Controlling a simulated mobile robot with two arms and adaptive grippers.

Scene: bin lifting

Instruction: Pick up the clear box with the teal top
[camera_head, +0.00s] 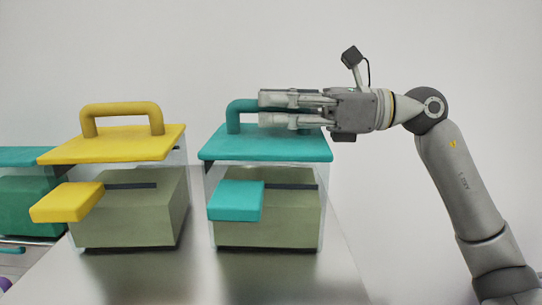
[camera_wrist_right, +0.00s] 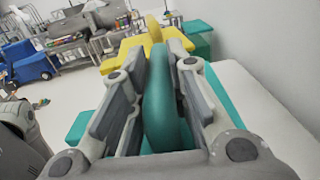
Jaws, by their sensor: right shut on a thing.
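The clear box with the teal top (camera_head: 215,150) stands upright on the table, with an olive-grey block inside and a teal tab (camera_head: 235,201) on its front. Its teal handle (camera_head: 238,110) arches above the lid. My right gripper (camera_head: 262,109) comes in from the right at handle height and covers the handle's right part. In the right wrist view, the handle (camera_wrist_right: 163,105) lies between the two fingers of the right gripper (camera_wrist_right: 155,70), which is shut on it. The box still appears to rest on the table. My left gripper is not in view.
A similar clear box with a yellow top (camera_head: 110,146) stands close on the left. A teal bin (camera_head: 28,205) is at the far left. The grey table (camera_head: 290,285) is bare in front and to the right. Shelves and a blue bin (camera_wrist_right: 25,65) show in the right wrist view.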

